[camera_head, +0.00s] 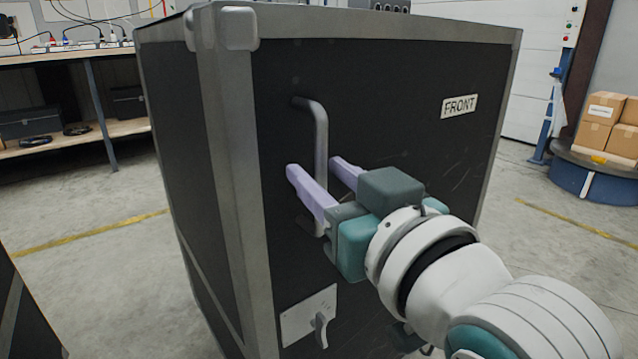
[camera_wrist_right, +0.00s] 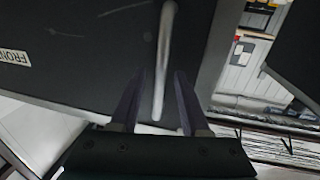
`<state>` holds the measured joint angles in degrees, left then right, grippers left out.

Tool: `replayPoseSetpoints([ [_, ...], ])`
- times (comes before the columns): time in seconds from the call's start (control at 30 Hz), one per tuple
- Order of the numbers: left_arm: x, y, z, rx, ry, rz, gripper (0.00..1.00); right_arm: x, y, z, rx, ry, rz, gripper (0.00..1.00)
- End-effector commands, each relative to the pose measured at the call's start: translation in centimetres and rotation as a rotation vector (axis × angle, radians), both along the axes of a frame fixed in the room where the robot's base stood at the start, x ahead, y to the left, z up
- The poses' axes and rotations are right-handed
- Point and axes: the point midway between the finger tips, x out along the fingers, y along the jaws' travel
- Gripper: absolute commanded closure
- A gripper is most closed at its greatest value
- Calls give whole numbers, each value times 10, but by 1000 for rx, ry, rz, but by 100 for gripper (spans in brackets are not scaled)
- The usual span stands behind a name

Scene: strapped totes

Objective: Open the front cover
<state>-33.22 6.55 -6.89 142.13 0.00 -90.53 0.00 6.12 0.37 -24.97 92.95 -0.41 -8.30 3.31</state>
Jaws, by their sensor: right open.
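The front cover (camera_head: 410,100) is a large black panel with a grey metal frame and a white "FRONT" label (camera_head: 459,106). A grey vertical bar handle (camera_head: 320,140) stands out on its left side. My right gripper (camera_head: 312,165) is open, with its two lilac fingers on either side of the handle's lower part. The right wrist view shows the handle (camera_wrist_right: 163,60) between the fingers, with gaps visible on both sides. A metal plate with a small lever latch (camera_head: 320,328) sits low on the cover. The cover looks shut. My left gripper is not in view.
A workbench (camera_head: 60,62) with cables and dark boxes stands at the back left. Cardboard boxes (camera_head: 602,115) rest on a round blue platform (camera_head: 590,180) at the right. A dark case edge (camera_head: 20,310) shows at the lower left. Concrete floor lies open around the case.

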Motion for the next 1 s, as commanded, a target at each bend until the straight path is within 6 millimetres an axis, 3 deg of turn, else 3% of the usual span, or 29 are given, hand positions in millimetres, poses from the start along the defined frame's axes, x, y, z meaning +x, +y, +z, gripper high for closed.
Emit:
replayPoseSetpoints([
  [0.37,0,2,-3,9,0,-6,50,8,4,0,0,1,0,54],
  [0.8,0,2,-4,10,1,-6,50,8,4,0,0,1,0,100],
  [1.0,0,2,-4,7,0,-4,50,8,4,0,0,1,0,100],
])
